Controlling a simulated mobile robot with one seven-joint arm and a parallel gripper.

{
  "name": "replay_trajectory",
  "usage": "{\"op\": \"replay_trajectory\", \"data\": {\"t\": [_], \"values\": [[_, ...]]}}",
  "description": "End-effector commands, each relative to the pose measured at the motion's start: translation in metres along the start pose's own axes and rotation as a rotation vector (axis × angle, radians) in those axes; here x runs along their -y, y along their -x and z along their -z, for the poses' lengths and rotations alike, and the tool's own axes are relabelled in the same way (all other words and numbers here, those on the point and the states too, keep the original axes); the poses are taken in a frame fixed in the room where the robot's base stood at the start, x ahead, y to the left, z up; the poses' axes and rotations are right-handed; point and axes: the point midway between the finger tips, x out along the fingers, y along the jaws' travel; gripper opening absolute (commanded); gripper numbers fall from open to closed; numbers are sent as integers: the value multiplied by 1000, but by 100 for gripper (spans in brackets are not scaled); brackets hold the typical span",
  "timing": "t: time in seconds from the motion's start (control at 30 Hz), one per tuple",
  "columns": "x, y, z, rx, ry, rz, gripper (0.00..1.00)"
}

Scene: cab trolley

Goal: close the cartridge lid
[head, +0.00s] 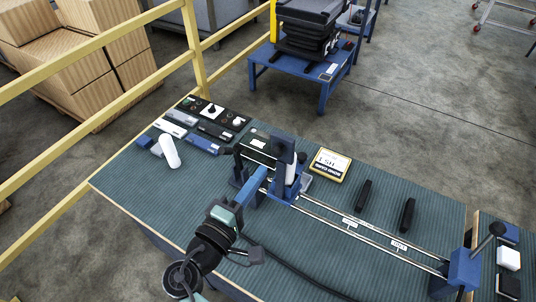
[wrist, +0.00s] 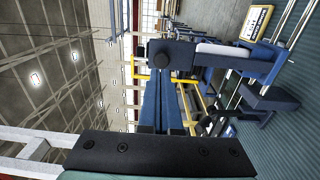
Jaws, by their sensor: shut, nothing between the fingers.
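A blue carriage (head: 288,190) sits at the left end of two rails on the trolley top. A dark upright block (head: 284,150), which looks like the raised cartridge lid, stands on it; in the wrist view this block (wrist: 176,52) lies sideways. A white part (head: 291,172) sits at its foot and also shows in the wrist view (wrist: 220,48). My gripper (head: 263,173) has its blue fingers together and empty, just left of the carriage. In the wrist view its fingertips (wrist: 165,72) are close to the block; I cannot tell whether they touch.
Rails (head: 360,232) run right to a blue end bracket (head: 462,268) with a black lever. A yellow-edged sign (head: 329,165) and two black handles (head: 364,194) lie behind them. Boxes and a switch panel (head: 212,112) fill the far left. A yellow railing (head: 100,115) borders the trolley.

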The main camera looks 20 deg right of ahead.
Motion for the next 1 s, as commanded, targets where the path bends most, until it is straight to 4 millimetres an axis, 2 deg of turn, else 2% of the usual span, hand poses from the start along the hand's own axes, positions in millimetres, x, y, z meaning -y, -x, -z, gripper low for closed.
{"op": "replay_trajectory", "data": {"t": [0.1,0.3,0.8,1.0], "values": [[-4,-22,0,2,1,1,0],[-2,-42,0,0,0,0,0],[0,-47,1,-1,-1,2,0],[-4,-55,10,1,-3,32,0]]}}
